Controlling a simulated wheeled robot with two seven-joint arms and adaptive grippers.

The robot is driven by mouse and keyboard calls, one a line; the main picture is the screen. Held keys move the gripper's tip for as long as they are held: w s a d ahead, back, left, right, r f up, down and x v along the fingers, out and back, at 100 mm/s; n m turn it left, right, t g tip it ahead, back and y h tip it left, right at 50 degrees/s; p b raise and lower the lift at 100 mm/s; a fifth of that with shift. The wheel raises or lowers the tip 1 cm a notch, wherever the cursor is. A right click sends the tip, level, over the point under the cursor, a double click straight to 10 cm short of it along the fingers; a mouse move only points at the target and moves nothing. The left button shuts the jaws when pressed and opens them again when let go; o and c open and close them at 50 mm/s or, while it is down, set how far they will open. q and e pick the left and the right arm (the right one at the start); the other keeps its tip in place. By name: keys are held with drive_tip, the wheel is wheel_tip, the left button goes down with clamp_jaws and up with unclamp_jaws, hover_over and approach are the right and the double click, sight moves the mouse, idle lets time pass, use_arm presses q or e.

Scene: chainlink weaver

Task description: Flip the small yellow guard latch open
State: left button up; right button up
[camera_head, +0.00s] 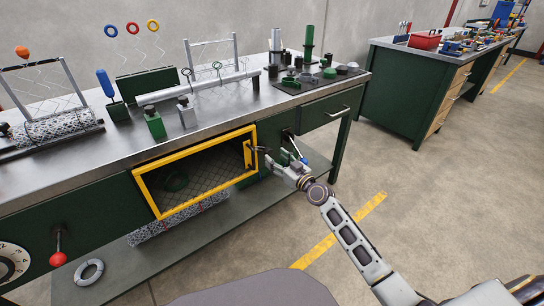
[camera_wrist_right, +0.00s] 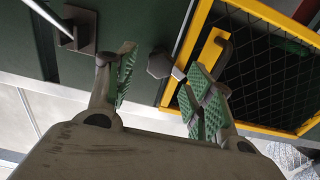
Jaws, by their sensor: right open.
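The yellow guard frame (camera_head: 197,152) with dark mesh is on the front of the green workbench; it also shows in the wrist view (camera_wrist_right: 191,38). A small yellow latch bar (camera_wrist_right: 213,48) lies by the frame's edge, beside a dark handle (camera_wrist_right: 224,52). A grey knob (camera_wrist_right: 160,64) sits on the green panel next to it. My right gripper (camera_head: 283,160) is at the guard's right end. In the wrist view the gripper (camera_wrist_right: 158,75) is open, its green-padded fingers apart. The right finger overlaps the latch's lower end and hides part of it; I cannot tell whether they touch. My left gripper is out of view.
A red-knobbed lever (camera_head: 58,259) and a dial (camera_head: 10,262) are at the bench's left. The floor right of my arm is clear.

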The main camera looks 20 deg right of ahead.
sight(270, 154)
drive_tip(key=shift+x, duration=1.35)
drive_tip(key=shift+w+a, duration=0.2)
drive_tip(key=shift+w, duration=0.15)
drive_tip(key=c, duration=1)
